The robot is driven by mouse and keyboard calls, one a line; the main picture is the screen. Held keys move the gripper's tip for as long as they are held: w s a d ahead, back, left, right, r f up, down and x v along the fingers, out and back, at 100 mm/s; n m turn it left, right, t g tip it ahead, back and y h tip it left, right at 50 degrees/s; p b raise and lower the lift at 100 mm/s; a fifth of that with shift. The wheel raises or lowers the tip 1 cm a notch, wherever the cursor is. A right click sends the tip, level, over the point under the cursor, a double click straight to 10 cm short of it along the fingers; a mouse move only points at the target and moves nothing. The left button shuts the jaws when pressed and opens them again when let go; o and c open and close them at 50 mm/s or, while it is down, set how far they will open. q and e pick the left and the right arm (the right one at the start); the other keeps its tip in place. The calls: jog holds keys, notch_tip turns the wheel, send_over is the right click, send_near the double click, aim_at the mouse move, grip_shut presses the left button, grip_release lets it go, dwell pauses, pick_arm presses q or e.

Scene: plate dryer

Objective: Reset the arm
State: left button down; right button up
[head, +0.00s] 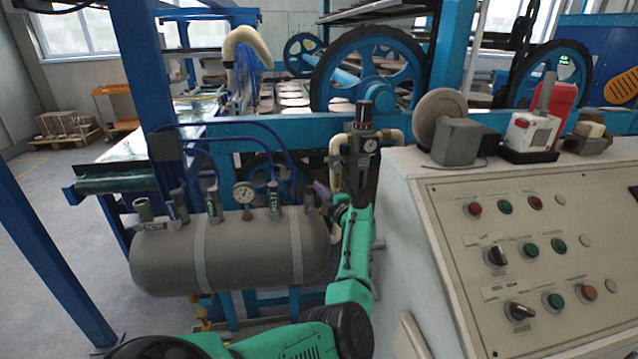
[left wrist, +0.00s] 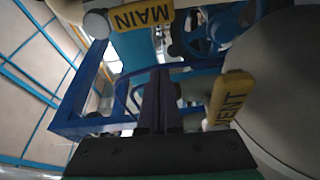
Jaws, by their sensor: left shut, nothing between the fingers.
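My left arm (head: 352,250) is green, comes in from the bottom left and reaches up between the grey air tank and the control panel. My left gripper (head: 322,194) is at the right end of the tank, pointing up and left beside the pipework. In the left wrist view its dark fingers (left wrist: 160,101) are together, shut and empty. A yellow "MAIN" tag (left wrist: 142,15) is beyond the fingertips, and a yellow tag ending in "ENT" (left wrist: 230,98) is just right of them. I cannot tell whether the fingers touch anything. My right gripper is not in view.
The grey tank (head: 170,262) carries several tagged valves and a gauge (head: 243,193). The control panel (head: 445,210) with buttons and knobs stands close on the right. A regulator (head: 362,140) and white pipe are just above my arm. Open floor (head: 55,215) is at left.

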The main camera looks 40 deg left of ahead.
pick_arm(q)
jog(key=p+v, duration=0.4)
jog(key=v, duration=0.5)
jog(key=shift+w+r, duration=0.15)
jog(key=shift+w, duration=0.25)
jog(key=shift+d, duration=0.1)
